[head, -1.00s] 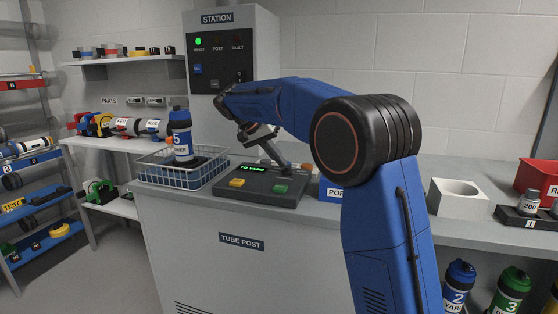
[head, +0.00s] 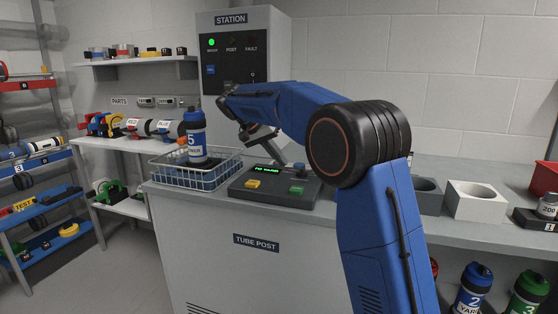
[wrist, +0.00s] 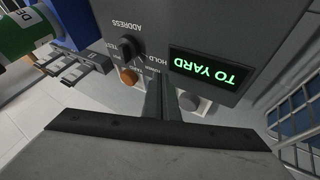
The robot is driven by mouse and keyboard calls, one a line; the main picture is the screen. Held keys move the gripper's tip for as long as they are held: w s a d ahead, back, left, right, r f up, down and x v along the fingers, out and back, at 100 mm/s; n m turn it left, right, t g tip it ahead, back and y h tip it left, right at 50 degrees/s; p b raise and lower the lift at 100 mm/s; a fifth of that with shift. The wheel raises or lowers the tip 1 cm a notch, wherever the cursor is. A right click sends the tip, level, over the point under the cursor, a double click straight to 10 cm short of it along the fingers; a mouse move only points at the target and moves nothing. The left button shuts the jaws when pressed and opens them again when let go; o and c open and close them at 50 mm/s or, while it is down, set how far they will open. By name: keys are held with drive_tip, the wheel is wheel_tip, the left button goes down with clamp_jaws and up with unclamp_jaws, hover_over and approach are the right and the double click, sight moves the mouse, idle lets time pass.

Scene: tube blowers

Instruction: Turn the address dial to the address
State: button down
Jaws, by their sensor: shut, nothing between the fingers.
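The console (head: 275,190) stands on the counter, with a green-lit display, a yellow button (head: 253,184) and a green button (head: 297,190). In the wrist view the display (wrist: 210,72) appears upside down and reads TO YARD. A black dial (wrist: 127,46) sits by the ADDRESS label, with TEST beside it. Its exact pointing is hard to read. An orange knob or button (wrist: 128,76) is near it, and a grey round knob (wrist: 195,103) lies below the display. My gripper (wrist: 162,85) is shut and empty over the console, between the orange and grey parts.
A wire basket (head: 190,176) holding a blue bottle-like carrier (head: 196,135) stands left of the console. The station cabinet (head: 238,62) rises behind with a green light. A white block (head: 476,203) sits right, beyond my arm.

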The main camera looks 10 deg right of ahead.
drive_tip(key=w+v, duration=0.1)
drive_tip(key=v, duration=0.8)
drive_tip(key=shift+s, duration=0.25)
drive_tip(key=c, duration=2.5)
unclamp_jaws()
drive_tip(key=shift+a+r, duration=0.25)
drive_tip(key=shift+a, duration=0.05)
drive_tip(key=o, duration=0.5)
drive_tip(key=shift+r, duration=0.15)
drive_tip(key=o, duration=0.5)
drive_tip(key=shift+s+d+r, duration=0.1)
drive_tip(key=shift+d+r, duration=0.05)
drive_tip(key=shift+o, duration=0.3)
drive_tip(key=s+d+r+n+g+y, duration=0.1)
drive_tip(key=s+d+r+n+y, duration=0.1)
drive_tip(key=d+r+n+y, duration=0.2)
drive_tip(key=d+n, duration=0.3)
drive_tip(key=n, duration=0.2)
drive_tip(key=shift+s+d+n, duration=0.2)
drive_tip(key=shift+d+n, duration=0.05)
drive_tip(key=shift+n, duration=0.05)
wheel_tip(320, 180, up, 5)
drive_tip(key=n+y, duration=0.3)
drive_tip(key=n, duration=0.5)
hover_over(303, 168)
drive_tip(key=n, duration=0.1)
wheel_tip(303, 168, down, 17)
drive_tip(key=shift+d+f, duration=0.1)
drive_tip(key=shift+d, duration=0.05)
drive_tip(key=shift+c, duration=0.6)
